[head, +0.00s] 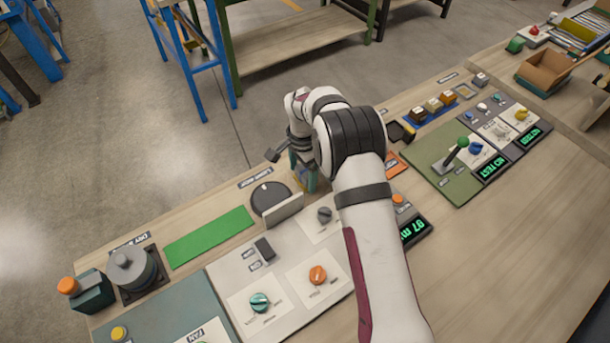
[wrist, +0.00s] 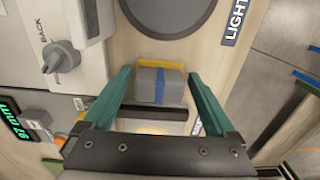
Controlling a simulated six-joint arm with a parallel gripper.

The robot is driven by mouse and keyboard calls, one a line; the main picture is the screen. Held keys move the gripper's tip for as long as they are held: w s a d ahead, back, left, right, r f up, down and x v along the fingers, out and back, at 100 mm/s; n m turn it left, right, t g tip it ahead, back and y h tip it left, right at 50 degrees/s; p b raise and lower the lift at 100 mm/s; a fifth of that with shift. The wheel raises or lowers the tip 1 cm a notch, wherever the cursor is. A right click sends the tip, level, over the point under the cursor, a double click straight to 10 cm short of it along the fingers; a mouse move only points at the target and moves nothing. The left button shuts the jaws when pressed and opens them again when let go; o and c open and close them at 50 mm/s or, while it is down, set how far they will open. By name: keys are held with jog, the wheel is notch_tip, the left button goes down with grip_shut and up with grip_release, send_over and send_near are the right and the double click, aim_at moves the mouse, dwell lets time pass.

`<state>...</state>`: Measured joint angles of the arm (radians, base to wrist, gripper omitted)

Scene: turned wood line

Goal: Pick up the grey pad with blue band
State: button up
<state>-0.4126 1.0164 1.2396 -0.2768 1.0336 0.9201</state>
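The grey pad with blue band (wrist: 145,87) is in the middle of the wrist view, a small grey block with a blue stripe across it. It lies against a yellow edge (wrist: 160,64). My gripper (wrist: 159,76) is open, with one green finger on each side of the pad. Gaps show between the fingers and the pad, so neither finger seems to touch it. In the head view my gripper (head: 304,178) is low over the bench, largely behind my arm. I cannot make out the pad there.
A dark round disc (head: 268,197) with an upright plate beside it stands left of my gripper. A control panel (head: 285,255) with knobs lies in front. An orange-edged piece (head: 396,165) and black tray (head: 401,131) lie to the right. A green mat (head: 210,237) is farther left.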

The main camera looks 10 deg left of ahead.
aim_at(302, 172)
jog(key=c, duration=1.2)
jog(key=shift+o, duration=0.2)
jog(key=shift+r, duration=0.15)
jog(key=shift+r, duration=0.35)
notch_tip(302, 172, up, 3)
jog(key=shift+f, duration=0.1)
jog(key=d+r, duration=0.2)
jog(key=d, duration=0.2)
jog(key=s+d+r, duration=0.1)
jog(key=d+r, duration=0.4)
jog(key=d, duration=0.2)
jog(key=shift+s+d+r, duration=0.15)
jog(key=shift+s+d, duration=0.1)
jog(key=shift+d, duration=0.05)
